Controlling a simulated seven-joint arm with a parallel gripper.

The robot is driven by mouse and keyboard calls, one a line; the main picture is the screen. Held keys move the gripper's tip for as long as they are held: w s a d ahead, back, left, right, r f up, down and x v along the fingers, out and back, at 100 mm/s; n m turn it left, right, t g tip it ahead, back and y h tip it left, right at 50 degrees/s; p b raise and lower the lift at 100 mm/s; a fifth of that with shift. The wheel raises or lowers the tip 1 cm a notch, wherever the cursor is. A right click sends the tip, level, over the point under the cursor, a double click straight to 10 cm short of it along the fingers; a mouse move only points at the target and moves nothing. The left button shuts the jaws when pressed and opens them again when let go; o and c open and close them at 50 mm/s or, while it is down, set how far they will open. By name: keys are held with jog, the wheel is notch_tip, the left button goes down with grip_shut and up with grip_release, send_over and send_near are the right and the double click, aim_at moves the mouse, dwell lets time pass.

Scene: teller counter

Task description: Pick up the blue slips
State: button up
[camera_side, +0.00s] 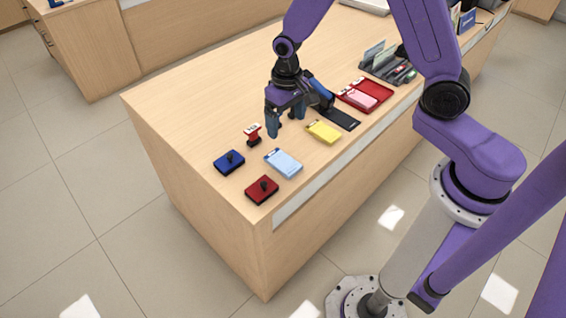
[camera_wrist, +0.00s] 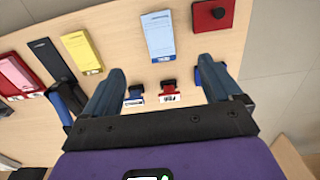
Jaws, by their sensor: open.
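The blue slips (camera_side: 283,163) are a light-blue pad lying flat on the wooden counter, between the blue and red ink pads and the yellow slips. They also show whole in the wrist view (camera_wrist: 159,40), at the top centre, beyond my fingertips. My gripper (camera_side: 284,121) is open and empty above the counter, behind the blue slips as the side view sees it. In the wrist view its two fingers (camera_wrist: 161,72) stand wide apart, with the slips ahead of the gap between them. Nothing hides the slips.
A red-handled stamp (camera_side: 253,134), a blue ink pad (camera_side: 229,162) and a red ink pad (camera_side: 262,190) stand near the slips. Yellow slips (camera_side: 323,132), a black mat (camera_side: 340,118) and a red tray (camera_side: 381,91) lie to the right. A blue-handled stamp (camera_wrist: 134,95) shows between my fingers.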

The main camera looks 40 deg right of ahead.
aim_at(287, 164)
notch_tip(287, 164, down, 16)
jog(key=shift+d+r, duration=0.15)
jog(key=shift+r, duration=0.05)
dwell(0.7)
jog(key=c, duration=1.2)
